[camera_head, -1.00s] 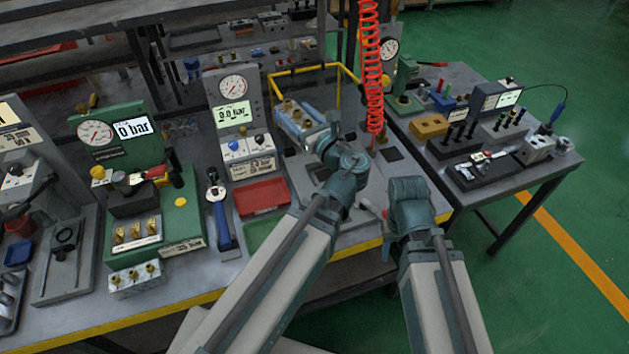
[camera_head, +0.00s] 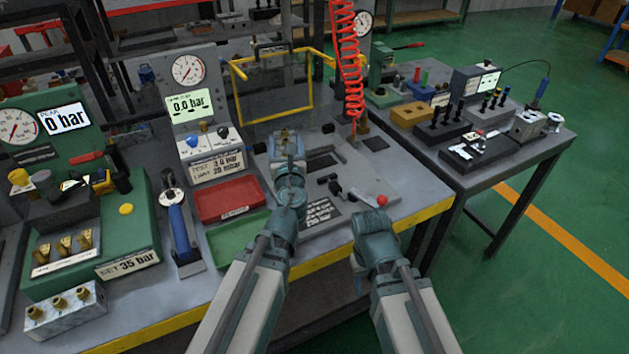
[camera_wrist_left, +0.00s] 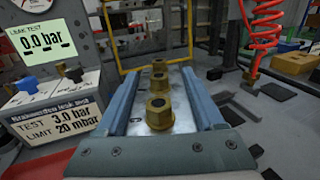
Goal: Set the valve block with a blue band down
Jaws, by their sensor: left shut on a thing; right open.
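My left gripper (camera_head: 287,148) is shut on a metal valve block (camera_wrist_left: 150,112), whose top has brass fittings in a row. In the left wrist view the block sits between two blue-grey jaws (camera_wrist_left: 119,103), which cover its sides. I cannot make out a blue band. In the head view the block is largely hidden by the gripper, at the grey fixture area in front of the yellow frame. I cannot tell whether it touches the surface below. My right gripper (camera_head: 372,222) is open at the bench's front edge, its fingers mostly hidden, close to a red ball knob (camera_head: 382,200).
A leak test panel (camera_head: 187,95) reads 0.0 bar. A red tray (camera_head: 228,199) and a green tray (camera_head: 237,240) lie left of my left arm. A yellow frame (camera_head: 275,119) stands behind the gripper. Another block with brass fittings (camera_head: 66,312) stands at the front left.

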